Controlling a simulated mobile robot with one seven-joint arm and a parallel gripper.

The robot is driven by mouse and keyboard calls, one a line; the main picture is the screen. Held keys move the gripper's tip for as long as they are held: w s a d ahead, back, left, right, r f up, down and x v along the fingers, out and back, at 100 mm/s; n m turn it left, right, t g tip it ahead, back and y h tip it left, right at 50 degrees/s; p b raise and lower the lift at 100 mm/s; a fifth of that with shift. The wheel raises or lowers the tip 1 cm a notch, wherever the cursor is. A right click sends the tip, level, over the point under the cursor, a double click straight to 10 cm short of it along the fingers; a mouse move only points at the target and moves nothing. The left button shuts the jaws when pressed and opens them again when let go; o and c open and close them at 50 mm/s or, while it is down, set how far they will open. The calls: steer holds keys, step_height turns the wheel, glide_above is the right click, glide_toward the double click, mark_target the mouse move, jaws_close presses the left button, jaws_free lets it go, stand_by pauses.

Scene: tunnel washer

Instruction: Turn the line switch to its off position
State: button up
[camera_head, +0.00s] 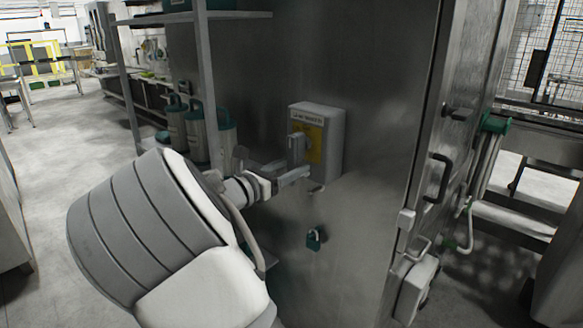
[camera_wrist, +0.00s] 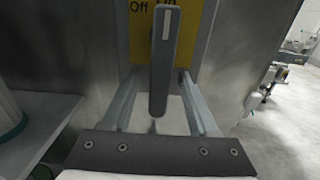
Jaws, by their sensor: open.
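The line switch is a light grey box (camera_head: 332,140) on the steel wall in the head view, with a yellow plate (camera_head: 316,143) on its front. Its grey handle (camera_head: 298,146) stands out from the plate. In the wrist view the handle (camera_wrist: 161,70) is upright, with a white stripe near its top end. My gripper (camera_head: 288,167) is open at the box's lower front. In the wrist view its two fingers (camera_wrist: 158,82) lie left and right of the handle, with gaps visible.
A shelf rack with grey canisters (camera_head: 196,130) stands left of the switch. A small green-and-grey fitting (camera_head: 314,238) is on the wall below the box. A black door handle (camera_head: 440,175) and pipes are to the right. Open floor (camera_head: 60,170) lies at the left.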

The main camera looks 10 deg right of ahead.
steer(key=shift+w+d, duration=0.15)
steer(key=shift+d, duration=0.1)
jaws_close()
stand_by(1.4)
